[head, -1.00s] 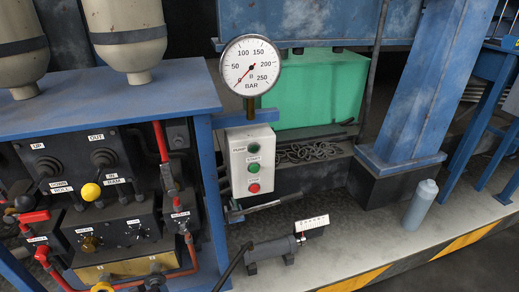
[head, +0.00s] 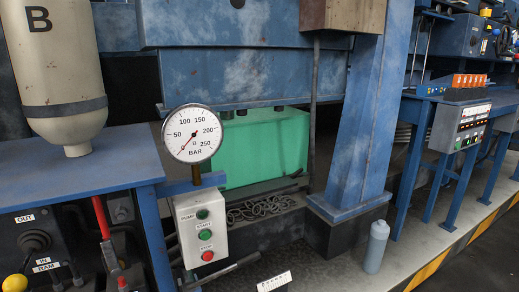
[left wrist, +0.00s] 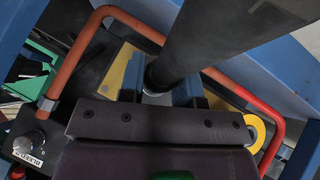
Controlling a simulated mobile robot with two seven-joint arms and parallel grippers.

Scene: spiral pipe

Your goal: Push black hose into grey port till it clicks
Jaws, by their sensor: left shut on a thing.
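In the left wrist view my left gripper (left wrist: 160,88) has its two blue fingers shut on the black hose (left wrist: 215,40). The thick hose runs from the top right down to between the fingers. A pale grey piece shows at the hose's lower end, between the fingers; I cannot tell whether it is a hose fitting or the grey port. Behind the fingers is a yellow plate (left wrist: 118,72), mostly hidden by the gripper. Neither gripper shows in the head view, and no grey port can be made out there.
In the left wrist view an orange-red pipe (left wrist: 75,52) arches around the gripper, with a yellow ring (left wrist: 256,132) at right and a knob (left wrist: 28,148) at left. In the head view, a pressure gauge (head: 192,133), pump button box (head: 201,228) and grey bottle (head: 376,246) stand ahead.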

